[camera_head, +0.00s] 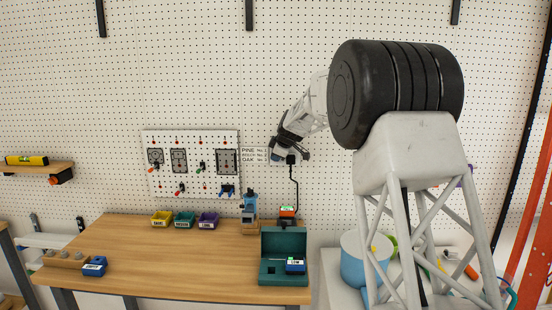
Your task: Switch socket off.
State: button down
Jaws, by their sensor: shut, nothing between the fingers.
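The socket (275,158) is on the white pegboard wall, a small pale patch mostly covered by my gripper. A black plug (291,159) sits at its right side, with a black cord running down from it. My gripper (278,153) is shut and empty, its dark fingers right at the socket from the upper right. I cannot tell whether the fingers touch it. The switch on the socket is hidden, so its position does not show.
The cord ends near an orange-topped device (287,212) on the wooden bench (160,255). A green open case (284,242), a blue tool (249,207) and several coloured bins (184,219) stand there. A gauge panel (192,163) hangs left of the socket.

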jog(key=shift+s, duration=0.15)
jog(key=s+d+r, duration=0.3)
jog(key=s+r, duration=0.3)
jog(key=s, duration=0.3)
jog(key=shift+s+d+r, duration=0.25)
jog(key=shift+s+r, duration=0.1)
jog(key=shift+r, duration=0.05)
dwell(0.5)
jog(key=shift+s, duration=0.1)
